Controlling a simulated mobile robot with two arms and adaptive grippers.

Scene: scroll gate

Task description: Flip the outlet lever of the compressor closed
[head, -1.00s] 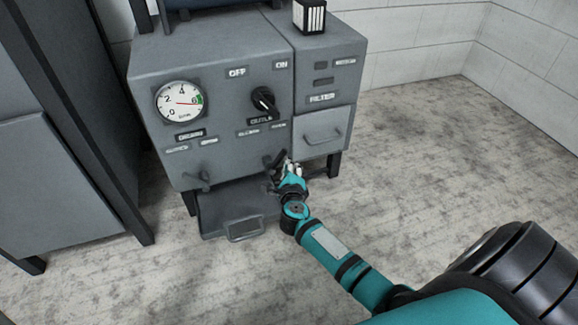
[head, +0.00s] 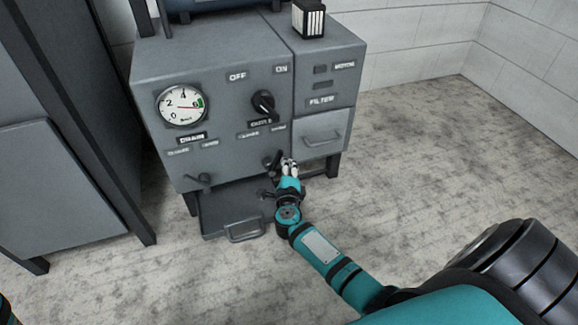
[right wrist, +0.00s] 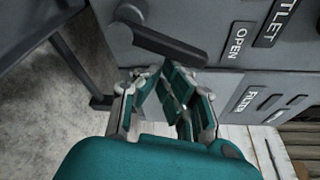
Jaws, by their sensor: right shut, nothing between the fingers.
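The compressor (head: 225,120) is a grey cabinet with a gauge and a black dial. The outlet lever (head: 271,162) is a short dark handle low on its front, below the OUTLET sign. In the right wrist view the lever (right wrist: 165,42) slants from its pivot at upper left, its free end toward the OPEN label (right wrist: 239,40). My right gripper (head: 290,164) is shut and empty just right of the lever in the head view. In the right wrist view its fingertips (right wrist: 162,74) are just below the lever; I cannot tell whether they touch. My left gripper is out of view.
A similar drain lever (head: 198,181) sits at the lower left of the front. A tray with a handle (head: 243,232) projects below. A filter drawer (head: 322,133) is at right. A dark cabinet (head: 60,180) stands left; the floor at right is clear.

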